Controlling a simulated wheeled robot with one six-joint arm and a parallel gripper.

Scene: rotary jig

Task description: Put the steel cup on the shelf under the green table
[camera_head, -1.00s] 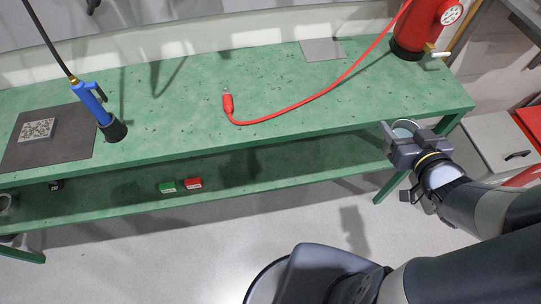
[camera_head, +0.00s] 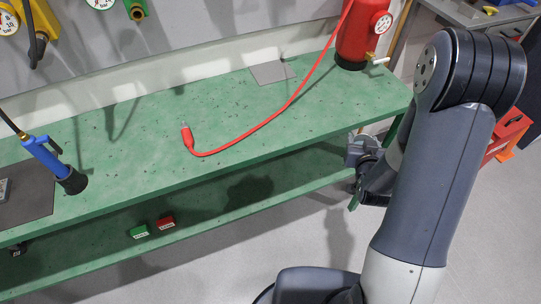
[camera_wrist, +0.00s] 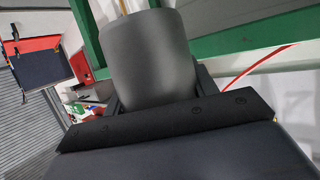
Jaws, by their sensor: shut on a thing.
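The steel cup (camera_wrist: 150,60) is a plain grey cylinder, large in the wrist view, between the fingers of my gripper (camera_head: 361,150). My gripper is shut on it. In the head view my gripper is beside the right end of the green table (camera_head: 130,150), at about the height between table top and shelf as pictured. My forearm hides part of it, and I cannot make out the cup clearly there. The green shelf (camera_head: 285,195) runs below the table top, its back in shadow.
A green box (camera_head: 139,231) and a red box (camera_head: 166,222) stand on the shelf left of its middle. The shelf's right part looks clear. A red cylinder (camera_head: 362,35) with a red hose and a blue tool (camera_head: 52,162) are on the table top. A green table leg is near my gripper.

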